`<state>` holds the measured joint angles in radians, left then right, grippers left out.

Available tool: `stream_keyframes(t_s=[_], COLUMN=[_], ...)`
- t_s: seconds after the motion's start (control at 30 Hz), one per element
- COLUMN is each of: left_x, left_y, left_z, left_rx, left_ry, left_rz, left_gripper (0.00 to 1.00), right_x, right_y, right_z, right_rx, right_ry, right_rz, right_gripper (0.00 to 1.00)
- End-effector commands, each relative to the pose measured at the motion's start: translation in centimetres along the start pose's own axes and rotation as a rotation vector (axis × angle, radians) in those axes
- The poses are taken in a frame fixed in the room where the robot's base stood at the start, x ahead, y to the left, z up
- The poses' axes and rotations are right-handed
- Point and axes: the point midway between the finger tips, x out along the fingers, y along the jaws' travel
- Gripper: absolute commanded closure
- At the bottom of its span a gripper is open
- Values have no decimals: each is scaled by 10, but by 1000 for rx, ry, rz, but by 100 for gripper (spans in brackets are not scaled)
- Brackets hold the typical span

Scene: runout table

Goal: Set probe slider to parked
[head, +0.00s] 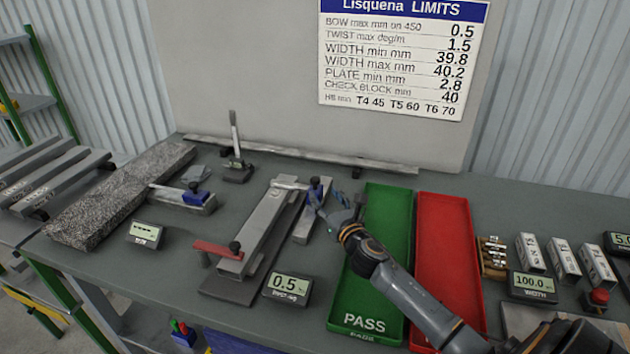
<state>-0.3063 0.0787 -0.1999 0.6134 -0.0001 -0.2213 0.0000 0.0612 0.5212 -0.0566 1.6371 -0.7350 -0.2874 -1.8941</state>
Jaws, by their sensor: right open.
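A small blue block (316,189), which looks like the probe slider, sits at the right end of a short pale bar (289,183) at the far end of the long grey fixture (262,228). My right gripper (326,204) is open beside this block, just to its right and near side. The fingers overlap the block's edge in the picture, so I cannot tell whether they touch it. Another blue block (196,190) sits on a separate grey gauge (182,199) to the left. No parked marking is readable. My left gripper is not in view.
A display reading 0.5 (287,287) stands at the fixture's near end. A granite slab (120,195) lies left.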

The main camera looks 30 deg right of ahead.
Motion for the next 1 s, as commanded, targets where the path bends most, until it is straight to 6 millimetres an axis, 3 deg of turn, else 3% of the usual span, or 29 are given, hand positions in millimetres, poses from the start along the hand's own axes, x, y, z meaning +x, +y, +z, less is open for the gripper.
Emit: stream_keyframes(t_s=[0.2, 0.4, 0.6, 0.9, 1.0], left_x=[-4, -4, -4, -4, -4], left_y=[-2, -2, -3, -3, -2], left_z=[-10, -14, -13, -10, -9], left_rx=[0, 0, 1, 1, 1], left_ry=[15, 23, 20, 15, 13], left_rz=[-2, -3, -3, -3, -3], left_gripper=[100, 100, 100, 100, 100], right_x=[41, 66, 76, 78, 77], right_y=[0, 0, 0, 0, 0], right_z=[1, 0, 0, 0, 0], right_rx=[3, 2, 1, 0, 0], right_ry=[-1, 0, 0, 0, 0], right_rz=[-3, -1, 0, 0, 0], right_gripper=[50, 50, 50, 50, 70])
